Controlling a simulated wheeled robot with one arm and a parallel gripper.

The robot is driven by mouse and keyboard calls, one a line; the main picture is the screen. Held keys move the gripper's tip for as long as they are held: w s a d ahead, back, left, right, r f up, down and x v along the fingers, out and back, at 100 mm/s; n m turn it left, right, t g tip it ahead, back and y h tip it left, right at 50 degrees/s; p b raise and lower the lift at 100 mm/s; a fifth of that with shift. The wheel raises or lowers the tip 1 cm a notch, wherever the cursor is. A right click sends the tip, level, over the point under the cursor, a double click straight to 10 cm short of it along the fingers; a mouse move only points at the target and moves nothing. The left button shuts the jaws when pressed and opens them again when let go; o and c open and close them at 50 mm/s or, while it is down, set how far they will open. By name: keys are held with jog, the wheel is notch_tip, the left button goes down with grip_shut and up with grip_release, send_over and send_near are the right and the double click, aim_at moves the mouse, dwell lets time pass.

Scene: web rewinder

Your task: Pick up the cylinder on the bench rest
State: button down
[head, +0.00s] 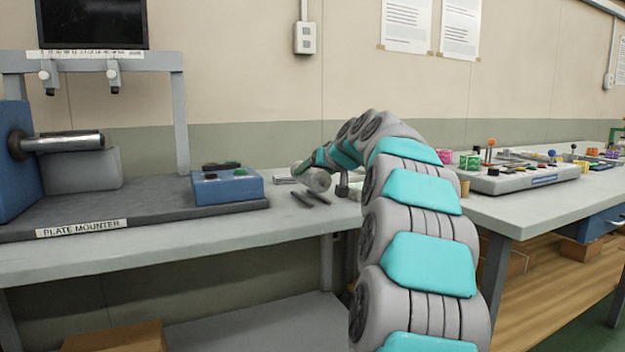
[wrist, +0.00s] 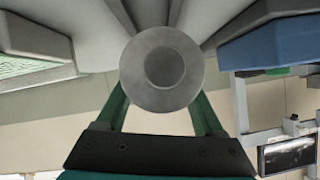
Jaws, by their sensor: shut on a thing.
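A light grey cylinder (head: 319,180) is at the end of my arm, above the back of the bench near the middle of the head view. In the wrist view its round end face (wrist: 162,101), with a darker round centre, points at the camera. My gripper (wrist: 160,108) has its green fingers on both sides of the cylinder and is shut on it. In the head view the gripper (head: 311,164) is small and partly hidden by the cylinder and my arm. Two dark bars (head: 310,197) lie just below the cylinder; whether it touches them I cannot tell.
A blue control box (head: 228,187) stands left of the cylinder, beside the plate mounter (head: 110,203) with its metal roller (head: 65,143). A grey panel (head: 525,178) with knobs stands on the right bench. The bench front (head: 230,228) is clear.

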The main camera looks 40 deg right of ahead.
jog(key=s+a+r, duration=0.1)
jog(key=s+a, duration=0.7)
jog(key=s, duration=0.5)
jog(key=shift+s+a+r, duration=0.15)
jog(key=shift+s+r, duration=0.05)
jog(key=shift+r, duration=0.1)
